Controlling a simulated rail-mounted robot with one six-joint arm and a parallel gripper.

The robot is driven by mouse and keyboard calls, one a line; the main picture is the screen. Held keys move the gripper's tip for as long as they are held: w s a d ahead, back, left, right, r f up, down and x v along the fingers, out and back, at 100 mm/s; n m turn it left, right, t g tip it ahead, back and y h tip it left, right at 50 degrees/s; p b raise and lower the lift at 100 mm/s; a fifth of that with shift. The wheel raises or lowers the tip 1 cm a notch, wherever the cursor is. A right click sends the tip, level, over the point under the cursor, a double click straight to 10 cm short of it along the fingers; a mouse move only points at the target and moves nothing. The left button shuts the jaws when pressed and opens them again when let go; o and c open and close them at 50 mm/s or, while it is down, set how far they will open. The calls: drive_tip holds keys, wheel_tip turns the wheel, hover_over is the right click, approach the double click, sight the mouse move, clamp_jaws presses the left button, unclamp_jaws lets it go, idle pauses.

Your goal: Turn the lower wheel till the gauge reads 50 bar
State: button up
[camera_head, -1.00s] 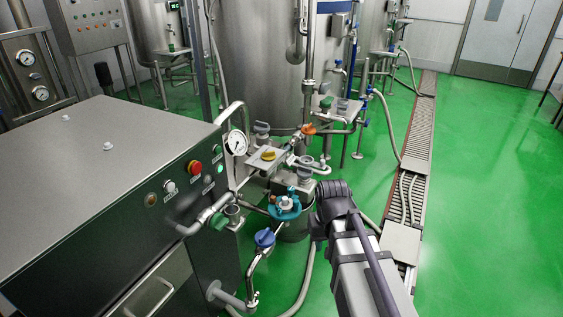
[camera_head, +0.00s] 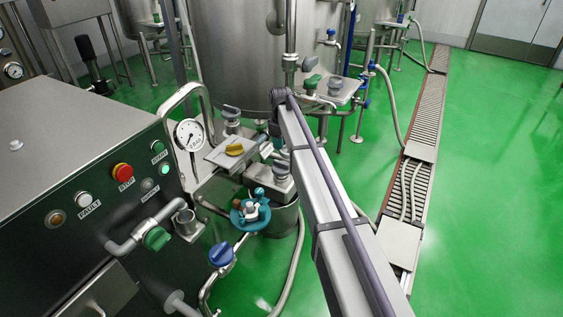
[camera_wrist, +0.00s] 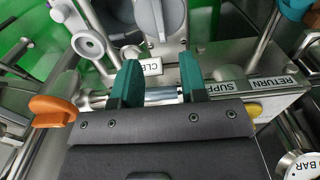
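The round white gauge (camera_head: 189,135) stands beside the pipework in the head view; its dial is too small to read surely. Part of it also shows in the wrist view (camera_wrist: 302,166), lower right. A grey wheel (camera_head: 281,171) sits on the right, lower side of the valve block; another grey wheel (camera_head: 231,113) stands farther back and higher. In the wrist view a large grey wheel (camera_wrist: 160,17) lies beyond my gripper's fingertips (camera_wrist: 160,70). The two teal fingers are apart, with nothing held; a metal pipe shows behind the gap.
An orange handle (camera_wrist: 54,111) is left of my fingers. The control cabinet (camera_head: 70,200) stands left; green floor (camera_head: 490,200) is open at right.

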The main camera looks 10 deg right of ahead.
sight(281, 162)
wheel_tip(281, 162, down, 11)
drive_tip(key=b, duration=1)
drive_tip(key=shift+r, duration=0.15)
drive_tip(key=shift+r, duration=0.15)
drive_tip(key=shift+c, duration=0.2)
clamp_jaws()
